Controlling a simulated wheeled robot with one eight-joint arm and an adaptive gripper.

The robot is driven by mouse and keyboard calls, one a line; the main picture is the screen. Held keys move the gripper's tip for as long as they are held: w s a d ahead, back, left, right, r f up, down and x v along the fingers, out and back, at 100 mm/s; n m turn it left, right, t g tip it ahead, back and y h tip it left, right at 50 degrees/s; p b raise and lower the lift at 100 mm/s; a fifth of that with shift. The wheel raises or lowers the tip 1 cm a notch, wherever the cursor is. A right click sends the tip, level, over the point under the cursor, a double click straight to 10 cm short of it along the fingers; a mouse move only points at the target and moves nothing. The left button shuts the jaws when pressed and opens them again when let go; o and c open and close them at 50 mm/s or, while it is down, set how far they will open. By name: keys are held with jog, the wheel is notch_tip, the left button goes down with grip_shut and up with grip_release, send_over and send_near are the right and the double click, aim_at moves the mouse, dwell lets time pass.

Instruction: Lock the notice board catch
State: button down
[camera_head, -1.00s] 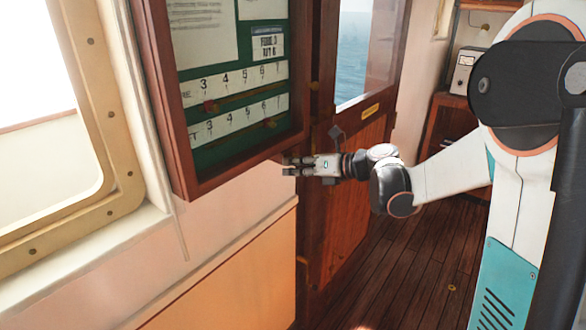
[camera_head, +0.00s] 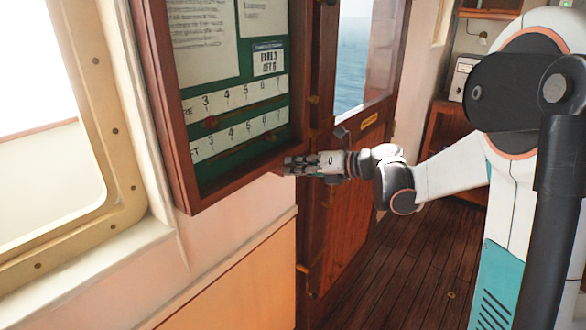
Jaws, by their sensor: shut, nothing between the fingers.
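The notice board (camera_head: 178,150) hangs on the wall, a wooden frame around a green panel with papers and two numbered white strips. Its catch cannot be made out in this view. My gripper (camera_head: 290,166) is shut and empty at the board's lower right corner, pointing left. Its fingertips overlap the frame's lower edge in the picture; whether they touch it, I cannot tell.
A porthole window (camera_head: 118,130) with a bolted frame is at the left. A wooden door (camera_head: 345,220) with a glass pane stands behind my gripper. An orange panel (camera_head: 235,280) lies below the board. The plank floor (camera_head: 410,270) is clear.

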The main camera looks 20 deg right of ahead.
jog(key=shift+w+d+r, duration=0.2)
jog(key=shift+d+r, duration=0.05)
jog(key=shift+r, duration=0.05)
dwell(0.4)
jog(key=shift+a, duration=0.1)
